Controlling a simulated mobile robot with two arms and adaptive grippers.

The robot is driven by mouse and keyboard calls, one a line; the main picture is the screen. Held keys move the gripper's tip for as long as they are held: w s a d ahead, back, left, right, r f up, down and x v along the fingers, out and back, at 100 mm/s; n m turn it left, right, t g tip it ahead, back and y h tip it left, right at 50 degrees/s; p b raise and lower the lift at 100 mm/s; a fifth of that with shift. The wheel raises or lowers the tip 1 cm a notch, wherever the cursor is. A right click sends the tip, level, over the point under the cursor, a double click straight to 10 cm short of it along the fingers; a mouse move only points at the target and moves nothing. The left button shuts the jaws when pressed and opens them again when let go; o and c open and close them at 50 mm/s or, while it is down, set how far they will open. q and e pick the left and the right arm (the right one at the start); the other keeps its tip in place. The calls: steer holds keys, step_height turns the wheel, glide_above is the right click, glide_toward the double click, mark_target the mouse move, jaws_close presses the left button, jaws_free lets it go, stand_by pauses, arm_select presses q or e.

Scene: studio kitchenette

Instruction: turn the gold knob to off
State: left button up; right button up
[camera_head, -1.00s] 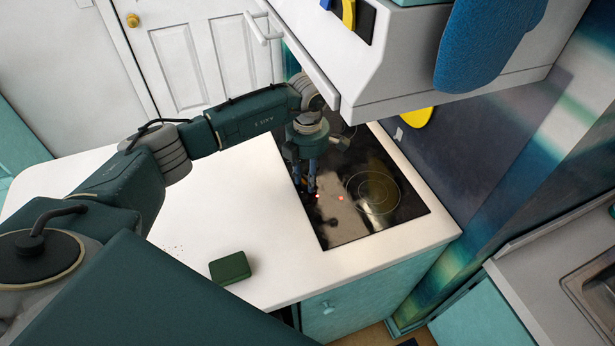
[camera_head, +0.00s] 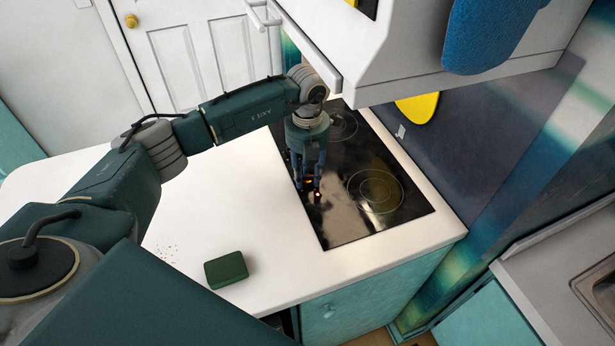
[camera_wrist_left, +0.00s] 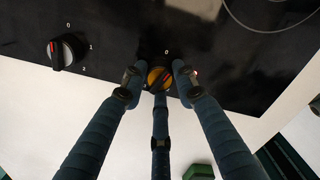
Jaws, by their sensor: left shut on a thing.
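The gold knob (camera_wrist_left: 158,79) sits on the black hob (camera_wrist_left: 110,20), below a white "0", in the left wrist view. A red mark shows on its face; its exact direction is hard to tell. My left gripper (camera_wrist_left: 157,82) has its three fingers around the knob and is shut on it, with fingers partly covering its sides. In the head view, the left gripper (camera_head: 308,183) points down at the hob's left edge, and only a small orange bit of the knob shows between the fingers. My right gripper is not in view.
A second, dark knob (camera_wrist_left: 64,50) with a "0, 1, 2" scale stands left of the gold one. A red light (camera_head: 318,194) glows by the fingers. A green block (camera_head: 226,270) lies on the white counter (camera_head: 250,215). A cabinet (camera_head: 400,85) overhangs the hob.

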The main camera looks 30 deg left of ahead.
mark_target(307, 176)
arm_select(q)
steer(key=shift+n+b, duration=0.35)
steer(key=shift+n, duration=1.55)
steer(key=o, duration=1.2)
steer(key=shift+c, duration=0.2)
steer(key=shift+r, duration=0.15)
step_height(307, 176, up, 7)
steer(key=shift+r, duration=0.15)
